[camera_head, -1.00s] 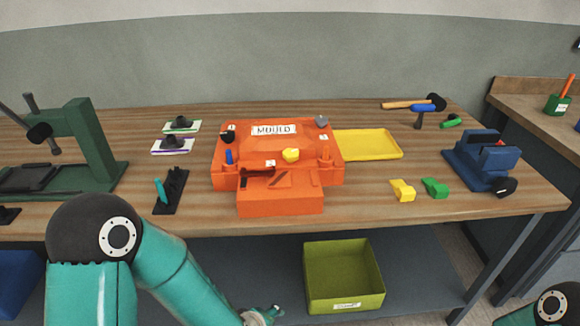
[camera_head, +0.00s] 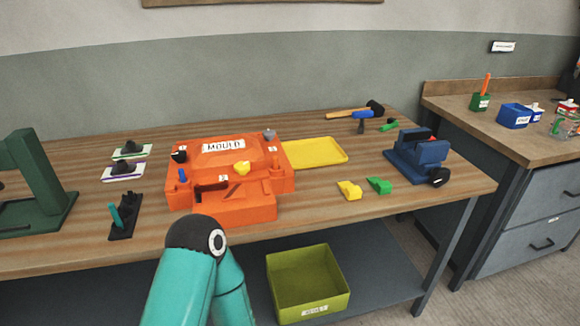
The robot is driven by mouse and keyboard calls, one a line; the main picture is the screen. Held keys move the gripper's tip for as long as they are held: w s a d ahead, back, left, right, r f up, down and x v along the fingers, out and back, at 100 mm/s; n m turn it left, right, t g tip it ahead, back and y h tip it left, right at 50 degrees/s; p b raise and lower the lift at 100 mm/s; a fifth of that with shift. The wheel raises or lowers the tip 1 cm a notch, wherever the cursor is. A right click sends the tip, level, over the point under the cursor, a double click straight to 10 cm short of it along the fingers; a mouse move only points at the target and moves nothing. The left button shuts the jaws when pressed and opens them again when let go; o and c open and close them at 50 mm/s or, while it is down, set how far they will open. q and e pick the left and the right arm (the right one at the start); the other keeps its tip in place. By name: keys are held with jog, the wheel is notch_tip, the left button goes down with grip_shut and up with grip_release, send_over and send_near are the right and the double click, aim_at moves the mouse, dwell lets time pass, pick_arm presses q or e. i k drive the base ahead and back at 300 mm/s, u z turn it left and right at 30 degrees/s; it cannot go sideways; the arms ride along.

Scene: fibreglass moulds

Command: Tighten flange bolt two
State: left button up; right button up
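The orange mould (camera_head: 235,206), marked MOULD, sits on the bench with a stepped front. Its flange carries a black bolt head (camera_head: 179,156) at back left, a grey one (camera_head: 269,134) at back right, a blue one (camera_head: 183,175) at front left and a yellow one (camera_head: 241,168) at front middle.
A yellow tray (camera_head: 318,151) lies right of the mould. A black holder (camera_head: 124,217) is at left. A green bin (camera_head: 308,283) is below.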

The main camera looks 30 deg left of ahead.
aim_at(242, 168)
jog(key=z, duration=0.15)
jog(key=k, duration=1.05)
jog(key=u, duration=0.95)
jog(key=i, duration=1)
